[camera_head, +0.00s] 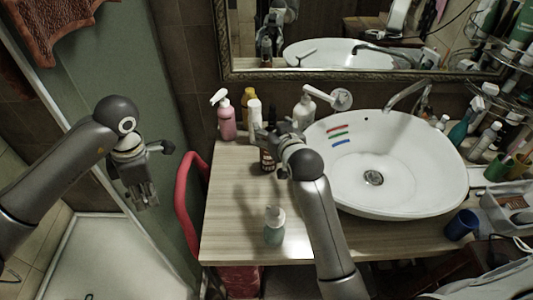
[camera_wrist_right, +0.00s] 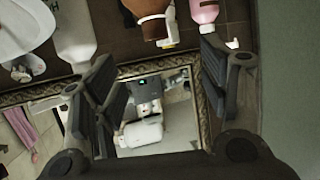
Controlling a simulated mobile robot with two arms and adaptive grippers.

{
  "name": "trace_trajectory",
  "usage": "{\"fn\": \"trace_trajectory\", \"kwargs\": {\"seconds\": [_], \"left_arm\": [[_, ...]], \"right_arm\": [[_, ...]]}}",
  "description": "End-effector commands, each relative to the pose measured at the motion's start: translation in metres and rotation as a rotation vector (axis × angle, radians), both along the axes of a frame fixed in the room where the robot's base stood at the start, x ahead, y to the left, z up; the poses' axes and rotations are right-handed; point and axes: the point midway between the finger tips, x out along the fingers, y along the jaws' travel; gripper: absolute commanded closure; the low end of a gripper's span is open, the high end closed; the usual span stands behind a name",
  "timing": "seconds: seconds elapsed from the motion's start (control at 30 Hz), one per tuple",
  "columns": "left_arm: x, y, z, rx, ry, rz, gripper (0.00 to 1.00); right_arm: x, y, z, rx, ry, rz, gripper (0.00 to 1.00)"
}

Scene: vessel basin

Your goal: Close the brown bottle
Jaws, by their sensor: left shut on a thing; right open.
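The brown bottle (camera_head: 267,160) stands on the wooden counter left of the basin, partly hidden by my right gripper. In the right wrist view, a brown bottle (camera_wrist_right: 148,8) shows upside down at the top edge, between the open fingers and beyond them. My right gripper (camera_head: 262,136) is open, at the height of the bottle's upper part; I cannot tell whether it touches it. My left gripper (camera_head: 145,196) hangs down left of the counter, well away from the bottle. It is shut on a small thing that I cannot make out. No cap shows clearly.
A teal pump bottle (camera_head: 274,228) stands at the front. The white basin (camera_head: 430,190) is right. A red curved bar (camera_head: 183,190) borders the counter's left side.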

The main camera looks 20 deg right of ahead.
Motion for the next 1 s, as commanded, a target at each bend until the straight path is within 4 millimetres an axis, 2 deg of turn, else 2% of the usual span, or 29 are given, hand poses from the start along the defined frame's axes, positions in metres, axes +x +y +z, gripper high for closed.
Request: {"fn": "trace_trajectory", "kwargs": {"seconds": [0.1,0.53,0.63,0.93,1.0], "left_arm": [[0.000,0.000,-0.005,0.000,0.000,0.001,0.80],[0.000,0.000,-0.004,0.000,0.000,0.001,0.80],[0.000,0.000,-0.001,0.000,0.000,0.001,0.80],[0.000,0.000,0.006,0.000,0.000,0.001,0.80],[0.000,0.000,0.007,0.000,0.000,0.000,0.80]], "right_arm": [[0.000,0.000,-0.005,0.000,-0.001,0.000,0.32],[0.000,0.000,-0.009,0.000,0.003,0.000,0.32],[0.000,0.000,-0.023,-0.001,0.006,0.000,0.32],[0.000,0.000,-0.086,0.000,0.005,0.000,0.32],[0.007,0.000,-0.086,0.000,-0.001,0.000,0.32]]}}
